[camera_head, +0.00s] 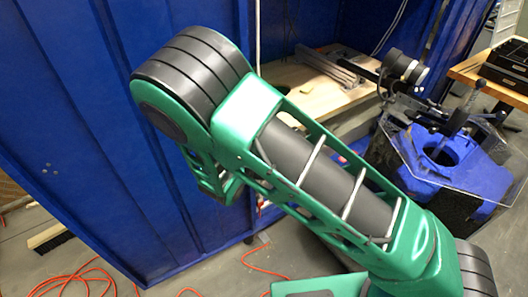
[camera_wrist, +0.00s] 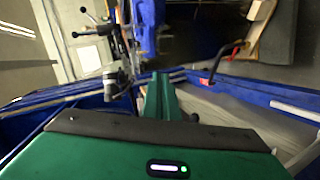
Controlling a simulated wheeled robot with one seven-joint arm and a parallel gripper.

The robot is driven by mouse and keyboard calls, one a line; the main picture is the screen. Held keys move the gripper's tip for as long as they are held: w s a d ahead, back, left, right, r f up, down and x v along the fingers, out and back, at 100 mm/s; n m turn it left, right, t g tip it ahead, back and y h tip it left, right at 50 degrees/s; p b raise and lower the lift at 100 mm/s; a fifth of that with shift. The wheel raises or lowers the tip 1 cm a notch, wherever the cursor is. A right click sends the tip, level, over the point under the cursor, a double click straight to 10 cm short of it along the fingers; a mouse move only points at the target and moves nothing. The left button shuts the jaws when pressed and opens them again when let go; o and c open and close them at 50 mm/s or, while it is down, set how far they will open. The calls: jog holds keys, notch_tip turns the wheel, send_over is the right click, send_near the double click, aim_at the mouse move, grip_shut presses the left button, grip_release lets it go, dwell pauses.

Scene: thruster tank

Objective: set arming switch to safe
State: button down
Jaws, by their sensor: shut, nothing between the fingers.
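I cannot make out the arming switch in either view. My gripper (camera_wrist: 160,95) shows in the wrist view as green fingers closed together at the middle, with nothing between them. It points towards a blue-edged structure (camera_wrist: 60,97) and dark fittings beyond. In the head view my green arm crosses the middle and hides much of what lies behind it; the gripper itself does not show clearly there. A fitting with black-knobbed levers (camera_wrist: 90,30) is at the upper left, apart from the fingers.
Blue panels (camera_head: 85,130) fill the left. A wooden bench top (camera_head: 300,92) lies behind my arm. A blue unit with a clear plate (camera_head: 480,180) stands at right, near a wooden table (camera_head: 470,70) with a black tray (camera_head: 510,62). Orange cable (camera_head: 85,280) lies on the floor.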

jog(key=s+a+f+n+t+y, duration=0.1)
jog(key=a+n+t, duration=0.3)
jog(key=a, duration=0.6)
jog(key=s+a+f+n+t+y, duration=0.2)
jog(key=a+f+n+t+y, duration=0.1)
jog(key=a+t, duration=0.6)
jog(key=shift+s+a+f+n+t, duration=0.15)
jog(key=shift+a+f+n+t, duration=0.15)
jog(key=shift+a+f+n, duration=0.5)
jog(key=shift+a, duration=0.2)
